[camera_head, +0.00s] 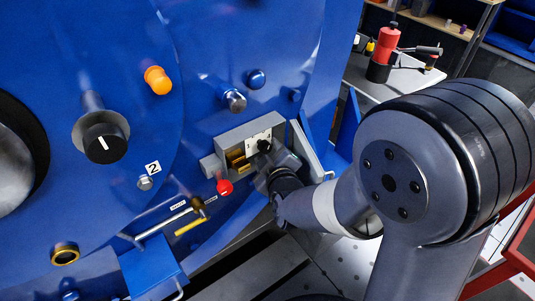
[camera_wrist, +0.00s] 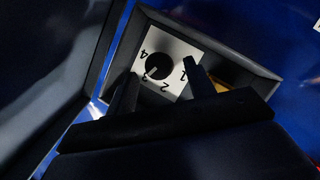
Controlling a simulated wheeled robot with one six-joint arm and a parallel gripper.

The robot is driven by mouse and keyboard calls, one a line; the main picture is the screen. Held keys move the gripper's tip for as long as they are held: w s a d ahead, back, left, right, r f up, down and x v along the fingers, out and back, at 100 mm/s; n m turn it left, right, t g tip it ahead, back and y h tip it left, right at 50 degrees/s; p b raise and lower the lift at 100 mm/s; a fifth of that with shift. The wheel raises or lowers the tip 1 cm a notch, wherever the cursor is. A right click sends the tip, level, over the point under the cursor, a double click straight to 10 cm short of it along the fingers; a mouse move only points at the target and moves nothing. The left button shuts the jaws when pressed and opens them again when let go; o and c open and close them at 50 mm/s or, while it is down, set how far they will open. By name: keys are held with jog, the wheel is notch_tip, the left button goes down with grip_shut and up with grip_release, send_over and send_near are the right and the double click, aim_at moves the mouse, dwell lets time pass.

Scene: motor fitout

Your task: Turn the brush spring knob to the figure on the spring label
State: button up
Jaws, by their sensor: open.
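The brush spring knob (camera_wrist: 158,66) is a small round black knob on a white dial plate (camera_wrist: 181,50) with figures 1 to 4. Its pale pointer mark appears to face the 3, at lower left in the wrist view. In the head view the knob (camera_head: 265,146) sits inside a grey open box on the blue housing. My gripper (camera_wrist: 162,70) is open, with one dark finger on each side of the knob in the picture; I cannot tell whether they touch it. In the head view my gripper (camera_head: 268,172) is blurred in front of the box. A white label (camera_head: 153,168) reads 2.
The grey box's walls (camera_head: 217,146) surround the dial. A red ball-ended lever (camera_head: 224,187) is close to the left of my gripper. A larger black knob (camera_head: 103,142) and an orange knob (camera_head: 158,80) are farther left. A bench (camera_head: 400,82) stands behind.

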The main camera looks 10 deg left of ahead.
jog(key=shift+w+a+f, duration=0.2)
jog(key=shift+w+a, duration=0.05)
jog(key=shift+w, duration=0.25)
jog(key=c, duration=1)
jog(key=shift+o, duration=0.2)
jog(key=shift+r, duration=0.1)
jog(key=shift+w+d+r+m+g+y+b, duration=0.1)
jog(key=shift+m+g+y+b, duration=0.2)
jog(key=shift+m+g+b, duration=0.55)
